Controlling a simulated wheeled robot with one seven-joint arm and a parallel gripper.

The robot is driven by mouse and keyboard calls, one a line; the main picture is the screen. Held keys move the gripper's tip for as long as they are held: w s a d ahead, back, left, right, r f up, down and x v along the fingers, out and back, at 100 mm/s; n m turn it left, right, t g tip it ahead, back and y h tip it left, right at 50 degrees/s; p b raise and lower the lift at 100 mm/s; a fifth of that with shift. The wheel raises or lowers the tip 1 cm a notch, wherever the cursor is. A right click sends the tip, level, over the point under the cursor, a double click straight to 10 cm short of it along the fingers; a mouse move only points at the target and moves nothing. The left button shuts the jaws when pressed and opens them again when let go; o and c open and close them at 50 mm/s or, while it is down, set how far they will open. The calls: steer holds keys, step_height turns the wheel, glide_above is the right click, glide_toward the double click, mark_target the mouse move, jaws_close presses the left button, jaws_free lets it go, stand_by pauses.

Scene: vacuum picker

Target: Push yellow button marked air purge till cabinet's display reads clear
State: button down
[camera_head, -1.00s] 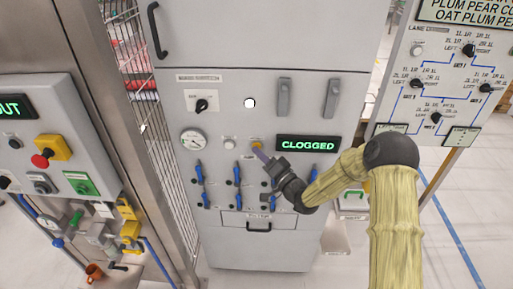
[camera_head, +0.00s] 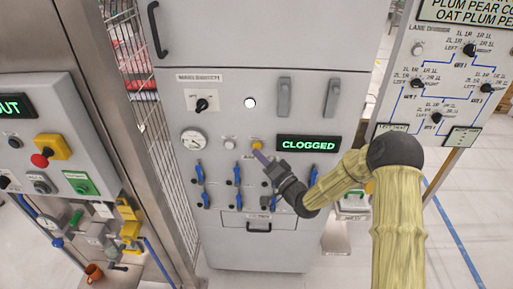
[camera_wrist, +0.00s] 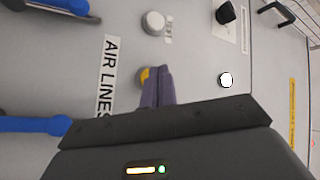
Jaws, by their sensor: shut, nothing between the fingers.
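The cabinet's display (camera_head: 308,143) reads CLOGGED in green letters. The yellow button (camera_head: 257,145) sits on the grey cabinet front just left of the display. It also shows in the wrist view (camera_wrist: 144,75), partly hidden behind my fingertips. My gripper (camera_head: 259,153) is shut and empty, with its purple fingertips at the lower edge of the yellow button. In the wrist view, the closed fingers (camera_wrist: 157,75) overlap the button's right side. I cannot tell whether they touch it or how far it is pressed.
A white button (camera_head: 229,144) and a round gauge (camera_head: 194,140) are left of the yellow button. Blue-handled valves (camera_head: 238,174) line the panel below. A black knob (camera_head: 202,104) and a white lamp (camera_head: 250,102) are above. A red button (camera_head: 40,160) is on another panel at left.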

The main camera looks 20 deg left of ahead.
steer(key=s, duration=0.2)
steer(key=s+d, duration=0.1)
steer(key=s, duration=0.2)
steer(key=shift+b, duration=0.3)
steer(key=shift+w+d, duration=0.1)
stand_by(0.8)
